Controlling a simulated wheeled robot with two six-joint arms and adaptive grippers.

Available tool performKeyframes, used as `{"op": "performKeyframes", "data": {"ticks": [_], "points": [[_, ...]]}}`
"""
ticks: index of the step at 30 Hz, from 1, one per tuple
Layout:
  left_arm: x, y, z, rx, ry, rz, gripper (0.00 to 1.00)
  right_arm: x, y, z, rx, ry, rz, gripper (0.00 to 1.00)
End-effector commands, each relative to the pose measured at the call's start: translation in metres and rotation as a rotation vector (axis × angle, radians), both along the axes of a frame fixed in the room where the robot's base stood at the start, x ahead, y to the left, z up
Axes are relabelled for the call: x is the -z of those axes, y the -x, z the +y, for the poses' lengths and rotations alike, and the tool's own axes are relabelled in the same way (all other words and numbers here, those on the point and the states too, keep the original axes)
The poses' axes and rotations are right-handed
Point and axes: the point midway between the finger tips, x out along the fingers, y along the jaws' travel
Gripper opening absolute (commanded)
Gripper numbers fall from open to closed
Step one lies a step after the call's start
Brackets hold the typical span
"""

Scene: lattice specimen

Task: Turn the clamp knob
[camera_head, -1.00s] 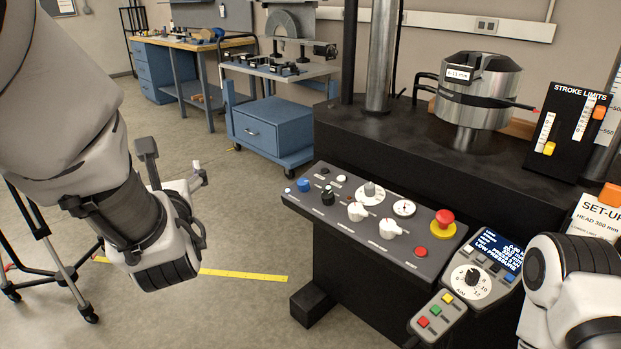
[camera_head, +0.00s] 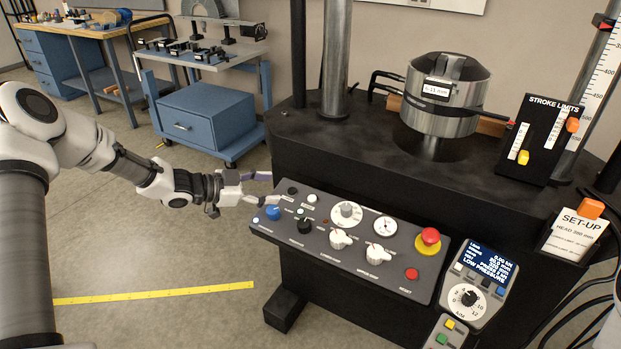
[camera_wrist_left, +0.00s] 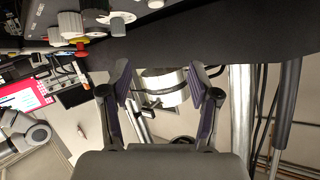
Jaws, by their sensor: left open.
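A sloped grey control panel (camera_head: 400,285) carries several knobs. They include a blue knob (camera_head: 272,212), a black knob (camera_head: 305,226), a white dial knob (camera_head: 347,213) and two white lever knobs, one nearer the middle (camera_head: 340,238) and one to its right (camera_head: 378,255). The labels are too small to tell which is the clamp knob. My left gripper (camera_head: 272,188) is open and empty at the panel's back left corner, apart from the knobs. In the left wrist view the fingers (camera_wrist_left: 158,88) are spread, with knobs upside down at the top left. My right gripper is out of view.
A red emergency button (camera_head: 429,237) stands at the panel's right end. A black machine bed (camera_head: 330,150) rises behind, with a metal cylinder (camera_head: 440,115) and columns. A pendant with a screen (camera_head: 478,285) stands right. Free floor lies left and in front.

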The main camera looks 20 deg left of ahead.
Motion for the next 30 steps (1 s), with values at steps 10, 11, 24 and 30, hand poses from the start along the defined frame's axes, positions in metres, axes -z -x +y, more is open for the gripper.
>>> {"op": "performKeyframes", "data": {"ticks": [10,11,24,30], "points": [[0.073,0.034,0.043,-0.125,0.083,0.136,0.62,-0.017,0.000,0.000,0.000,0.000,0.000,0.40],[0.075,0.031,0.040,-0.124,0.084,0.136,0.62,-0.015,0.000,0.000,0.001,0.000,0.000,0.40],[0.094,-0.016,0.008,-0.125,0.086,0.133,0.62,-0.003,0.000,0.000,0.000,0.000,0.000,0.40],[0.093,-0.016,0.008,-0.125,0.086,0.133,0.51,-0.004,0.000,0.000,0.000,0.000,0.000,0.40]]}}
